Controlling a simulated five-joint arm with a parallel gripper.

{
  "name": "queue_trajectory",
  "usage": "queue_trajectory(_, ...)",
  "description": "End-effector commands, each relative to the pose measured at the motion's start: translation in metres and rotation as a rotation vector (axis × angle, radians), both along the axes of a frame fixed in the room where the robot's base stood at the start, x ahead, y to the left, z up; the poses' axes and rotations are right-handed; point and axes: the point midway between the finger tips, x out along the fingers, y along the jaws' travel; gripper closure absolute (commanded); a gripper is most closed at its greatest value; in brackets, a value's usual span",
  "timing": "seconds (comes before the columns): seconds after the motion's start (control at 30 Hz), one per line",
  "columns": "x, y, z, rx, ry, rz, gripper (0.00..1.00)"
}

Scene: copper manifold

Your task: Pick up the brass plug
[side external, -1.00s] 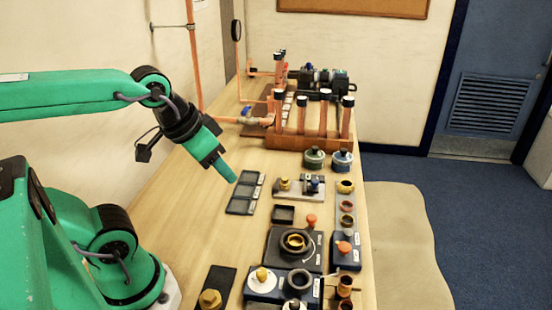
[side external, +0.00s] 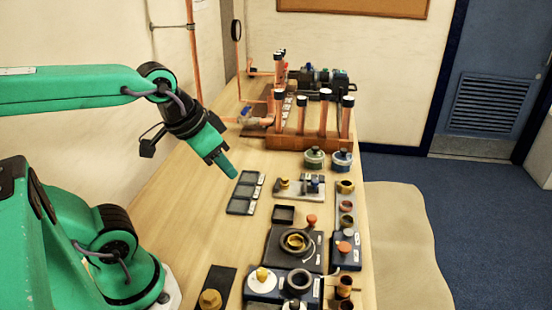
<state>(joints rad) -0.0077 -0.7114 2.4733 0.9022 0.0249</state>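A brass-coloured plug (side external: 210,299) with a hex-like top stands on a black mat at the near left of the bench. Another yellow knob (side external: 262,275) sits on a white disc to its right, and a small yellow knob (side external: 283,183) stands on a grey plate further back. I cannot tell for certain which of them is the brass plug. My gripper (side external: 229,170) points down and right above the bench, behind the dark compartment tray and well apart from these pieces. Its fingers overlap in this view, so their opening is hidden. I see nothing held at the tip.
A dark compartment tray (side external: 246,193) lies below and right of my gripper. A wooden rack (side external: 300,142) with upright copper tubes stands behind. Fittings, bases and knobs crowd the bench's right edge. Bare wood (side external: 205,220) lies left of the tray.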

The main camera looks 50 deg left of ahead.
Motion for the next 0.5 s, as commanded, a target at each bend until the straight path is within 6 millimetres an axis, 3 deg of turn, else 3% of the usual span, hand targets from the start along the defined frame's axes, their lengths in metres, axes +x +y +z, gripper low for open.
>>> queue_trajectory(0.5,0.075,0.022,0.003,0.084,0.136,-0.138,0.67)
